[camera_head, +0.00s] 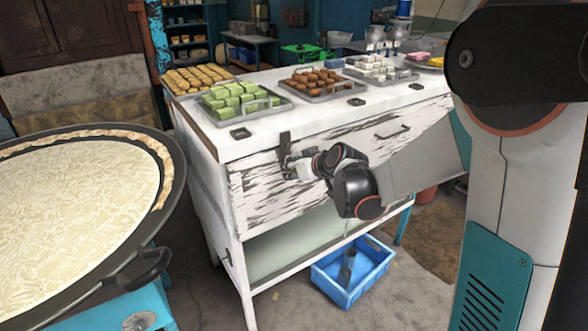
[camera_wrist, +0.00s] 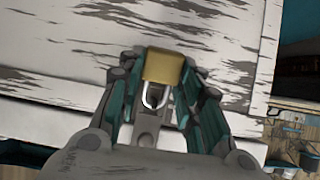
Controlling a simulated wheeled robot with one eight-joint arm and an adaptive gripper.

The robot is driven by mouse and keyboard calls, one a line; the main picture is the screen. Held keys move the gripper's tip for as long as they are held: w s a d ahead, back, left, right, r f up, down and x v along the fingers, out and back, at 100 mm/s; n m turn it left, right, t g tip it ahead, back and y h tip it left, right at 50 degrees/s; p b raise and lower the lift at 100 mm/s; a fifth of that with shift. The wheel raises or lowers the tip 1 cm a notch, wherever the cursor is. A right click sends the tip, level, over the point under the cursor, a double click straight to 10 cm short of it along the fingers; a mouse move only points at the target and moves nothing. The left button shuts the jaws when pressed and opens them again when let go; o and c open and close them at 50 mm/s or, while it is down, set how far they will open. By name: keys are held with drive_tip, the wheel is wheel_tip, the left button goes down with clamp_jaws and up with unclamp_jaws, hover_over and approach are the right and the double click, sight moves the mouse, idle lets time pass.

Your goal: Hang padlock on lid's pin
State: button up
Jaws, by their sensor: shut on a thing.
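In the wrist view, a padlock with a brass-yellow body (camera_wrist: 163,67) and a silver U-shaped shackle (camera_wrist: 155,96) sits between the fingertips of my gripper (camera_wrist: 160,72). The gripper is shut on the padlock body, and the shackle points toward the bottom of the picture. A grey metal strip (camera_wrist: 146,130) shows below the shackle. In the head view my gripper (camera_head: 300,166) is at the front of the white cabinet, just below a dark hasp (camera_head: 284,146) at the lid's edge. I cannot make out the pin or whether the shackle touches it.
The worn white cabinet (camera_head: 235,150) carries trays of green (camera_head: 238,97), brown and white sweets. A blue crate (camera_head: 350,270) stands on the floor below my arm. A large pan (camera_head: 80,200) is at the left. A front handle (camera_head: 392,132) is right of the hasp.

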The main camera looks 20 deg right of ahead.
drive_tip(key=o, duration=1.2)
drive_tip(key=shift+s, duration=0.1)
drive_tip(key=s+r+n+g+h, duration=0.1)
drive_tip(key=s+r, duration=0.7)
drive_tip(key=s, duration=0.5)
drive_tip(key=s+f+m+g+h, duration=0.1)
drive_tip(key=s+m, duration=0.1)
drive_tip(key=s, duration=0.8)
drive_tip(key=s+f+m+g+h, duration=0.1)
drive_tip(key=s+f+m, duration=0.1)
drive_tip(key=s, duration=0.9)
drive_tip(key=shift+f+m+g+h, duration=0.25)
drive_tip(key=shift+m+g+h, duration=0.05)
drive_tip(key=shift+g, duration=0.1)
drive_tip(key=shift+d, duration=0.1)
